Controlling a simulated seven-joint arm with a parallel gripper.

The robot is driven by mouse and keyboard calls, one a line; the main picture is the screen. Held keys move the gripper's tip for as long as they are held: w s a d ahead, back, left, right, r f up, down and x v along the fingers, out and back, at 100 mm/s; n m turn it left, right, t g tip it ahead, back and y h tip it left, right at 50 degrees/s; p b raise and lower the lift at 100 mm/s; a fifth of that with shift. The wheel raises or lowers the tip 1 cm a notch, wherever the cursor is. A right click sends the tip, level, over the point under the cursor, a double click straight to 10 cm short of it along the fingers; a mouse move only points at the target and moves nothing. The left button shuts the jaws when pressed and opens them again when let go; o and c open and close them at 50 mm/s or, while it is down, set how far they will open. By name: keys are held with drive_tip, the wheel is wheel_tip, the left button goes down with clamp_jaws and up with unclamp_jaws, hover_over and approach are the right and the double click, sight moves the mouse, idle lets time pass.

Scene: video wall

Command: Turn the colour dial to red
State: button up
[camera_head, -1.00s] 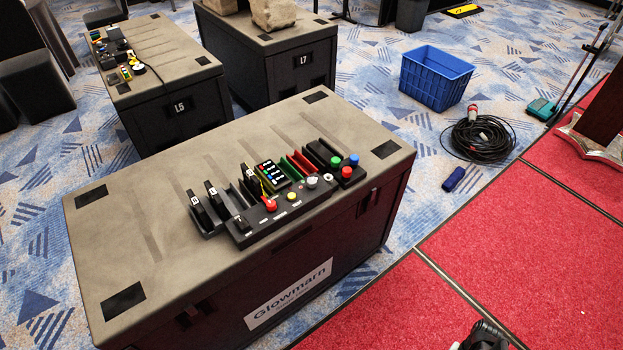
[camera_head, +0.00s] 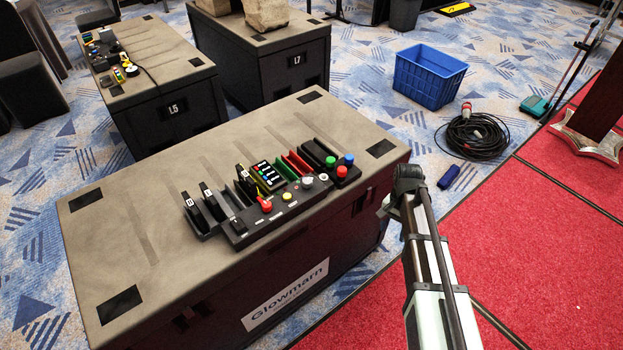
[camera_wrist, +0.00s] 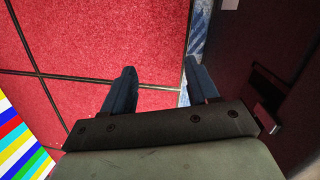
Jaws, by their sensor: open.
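A dark control panel (camera_head: 245,234) lies on the near grey-topped case in the head view. It carries a red knob (camera_head: 266,205), a pale grey knob (camera_head: 307,182) and a small white-ringed control (camera_head: 323,177). Red (camera_head: 342,172), green (camera_head: 330,162) and blue (camera_head: 349,159) round caps stand at its right end. I cannot tell which control is the colour dial or where it points. My gripper (camera_wrist: 160,68) is open and empty in the wrist view, over the carpet beside the dark case side. In the head view my arm is right of the case, apart from the panel.
Black upright pieces (camera_head: 205,208) stand at the panel's left, with slotted holders behind it. A blue crate (camera_head: 428,78) and a coiled cable (camera_head: 474,136) lie on the floor beyond. Striped colour bars (camera_wrist: 18,140) show in the wrist view. The case top's left is clear.

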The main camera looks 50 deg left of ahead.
drive_tip(key=s+a+r, duration=0.3)
drive_tip(key=a+r, duration=0.3)
drive_tip(key=a, duration=0.1)
drive_tip(key=s+a+r, duration=0.3)
drive_tip(key=a+r, duration=0.4)
drive_tip(key=a, duration=0.1)
drive_tip(key=n+t+y, duration=0.1)
approach(307, 181)
drive_tip(key=f, duration=0.9)
drive_tip(key=shift+s+d, duration=0.15)
drive_tip(key=shift+s, duration=0.05)
drive_tip(key=shift+c, duration=0.3)
drive_tip(key=c, duration=1)
